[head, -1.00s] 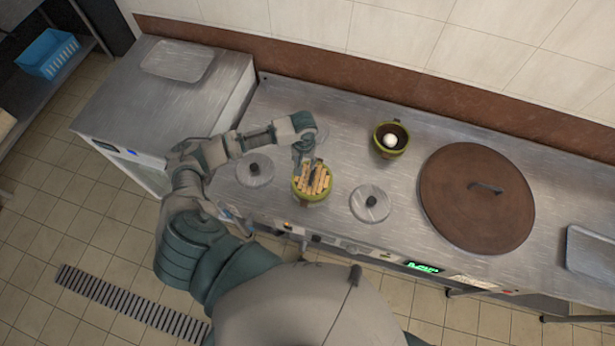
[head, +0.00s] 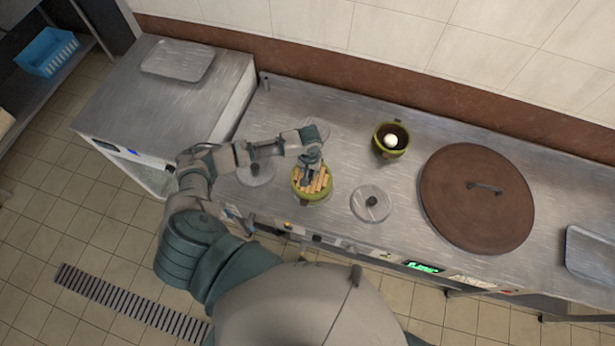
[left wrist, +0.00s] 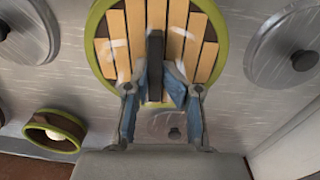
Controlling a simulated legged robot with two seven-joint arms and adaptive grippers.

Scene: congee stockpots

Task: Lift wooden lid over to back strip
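The wooden lid (head: 322,184) is a round of light slats with a dark bar handle, sitting on a green-rimmed pot (head: 318,199) near the counter's front edge. In the left wrist view the lid (left wrist: 208,62) fills the top middle, and its handle (left wrist: 155,62) points toward me. My left gripper (head: 311,182) is over the lid. In the wrist view its two fingers (left wrist: 158,78) are apart, one on each side of the handle, with gaps beside it. The head view hides part of the lid behind the gripper. My right gripper is not in view.
Round metal lids with black knobs lie left and right (head: 371,203) of the pot. An open green pot (head: 391,139) with a white egg-like object stands behind right. A large brown lid (head: 476,198) covers the right. Bare counter (head: 345,115) runs along the back.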

